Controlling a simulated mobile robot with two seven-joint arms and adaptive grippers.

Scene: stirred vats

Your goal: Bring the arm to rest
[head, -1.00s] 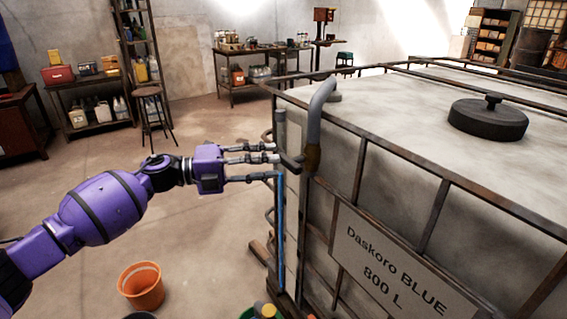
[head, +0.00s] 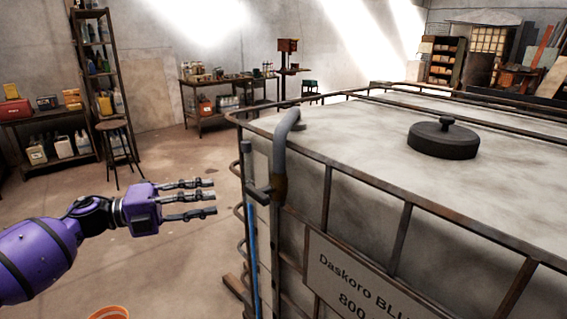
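My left gripper (head: 212,202), purple with dark fingers, is at the left in the head view. Its fingers are spread, empty and point right, with a gap between the fingertips and the vat. The vat (head: 315,228) is a big pale tank in a rusty frame, with a sign (head: 345,275) that reads "Daskoro BLU…", cut off by the picture edge. A grey bent pipe with a tap handle (head: 258,194) stands at its near left corner. A blue strip (head: 254,260) runs down below the handle. My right gripper is not in view.
A black lid (head: 443,138) sits on the vat. An orange bucket (head: 108,313) shows at the bottom edge. A stool (head: 118,140), shelves with bottles and a bench (head: 225,110) stand at the back. The floor between them and my arm is clear.

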